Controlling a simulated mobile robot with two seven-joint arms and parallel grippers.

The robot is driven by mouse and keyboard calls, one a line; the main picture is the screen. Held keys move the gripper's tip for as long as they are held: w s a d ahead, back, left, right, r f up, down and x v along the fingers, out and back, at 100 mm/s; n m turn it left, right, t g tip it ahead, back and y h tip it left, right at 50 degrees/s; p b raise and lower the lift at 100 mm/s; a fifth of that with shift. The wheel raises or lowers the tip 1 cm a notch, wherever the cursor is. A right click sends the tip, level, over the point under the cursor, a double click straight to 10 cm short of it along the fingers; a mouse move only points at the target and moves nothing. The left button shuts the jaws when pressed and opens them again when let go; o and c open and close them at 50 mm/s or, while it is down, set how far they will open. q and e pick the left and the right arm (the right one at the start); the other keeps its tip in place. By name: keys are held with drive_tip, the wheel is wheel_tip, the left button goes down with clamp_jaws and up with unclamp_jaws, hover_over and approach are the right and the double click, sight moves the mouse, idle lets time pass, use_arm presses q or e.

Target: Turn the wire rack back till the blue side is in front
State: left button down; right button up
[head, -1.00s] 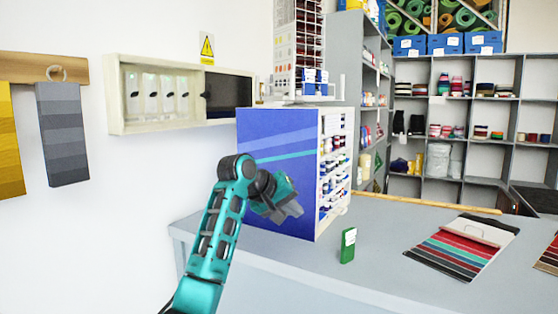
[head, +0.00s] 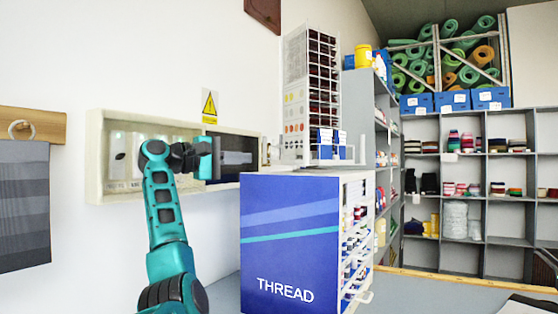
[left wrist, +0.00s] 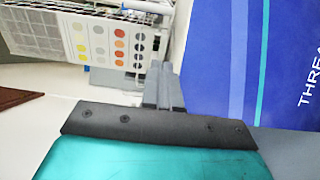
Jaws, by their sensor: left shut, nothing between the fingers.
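The wire rack (head: 322,85) stands on top of the blue thread cabinet (head: 290,225). It turns a pale panel with coloured dots (head: 295,95) to the left and a dark wire grid side to the right. Small blue packs sit at its foot; I see no wholly blue side. The dotted panel also shows in the left wrist view (left wrist: 105,45). My left gripper (head: 214,158) is shut and empty, left of the rack and at about the height of its foot. In the left wrist view its fingers (left wrist: 160,80) overlap the rack's lower edge; contact cannot be told. My right gripper is out of view.
A pale wall case (head: 97,160) with a dark panel lies behind my left arm. Grey shelves (head: 465,195) with yarn and cloth stand at the back right. The counter (head: 410,292) is bare right of the cabinet.

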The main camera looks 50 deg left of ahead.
use_arm(q)
drive_tip(key=p, duration=0.3)
approach(291, 158)
drive_tip(key=w+d, duration=0.2)
drive_tip(key=w, duration=0.1)
drive_tip(key=w+d, duration=0.1)
drive_tip(key=d, duration=0.1)
drive_tip(key=w+d, duration=0.1)
drive_tip(key=w, duration=0.1)
drive_tip(key=shift+d, duration=0.35)
